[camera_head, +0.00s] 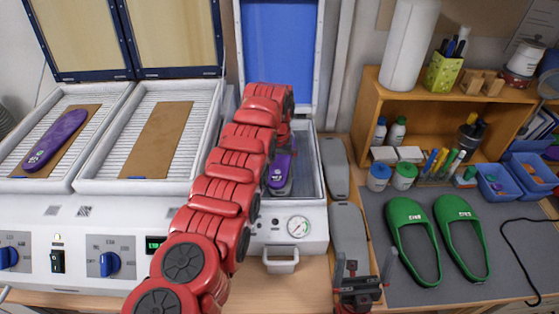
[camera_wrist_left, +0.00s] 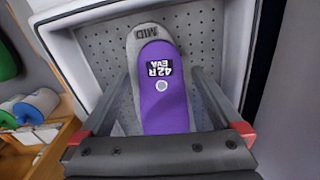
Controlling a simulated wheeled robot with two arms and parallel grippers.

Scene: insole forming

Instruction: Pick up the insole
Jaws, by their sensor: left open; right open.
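A purple insole (camera_wrist_left: 165,110) marked "42 R EVA" lies on a grey form (camera_wrist_left: 146,32) marked "MID" in the press chamber. It also shows in the head view (camera_head: 279,172), partly hidden by my left arm. My left gripper (camera_wrist_left: 160,76) is open above it, one finger on each side, with no clear contact. In the head view the left gripper is mostly hidden by its arm. A second purple insole (camera_head: 55,140) lies on a brown sheet on the left heating tray. My right gripper (camera_head: 364,264) is open and empty at the bottom, before the grey forms.
The press walls (camera_wrist_left: 80,20) close in around the insole. Its blue-lined lid (camera_head: 279,50) stands open. Grey forms (camera_head: 336,167) lie right of the press. Green shoe uppers (camera_head: 410,235) lie on a grey mat. A wooden shelf (camera_head: 450,105) stands behind.

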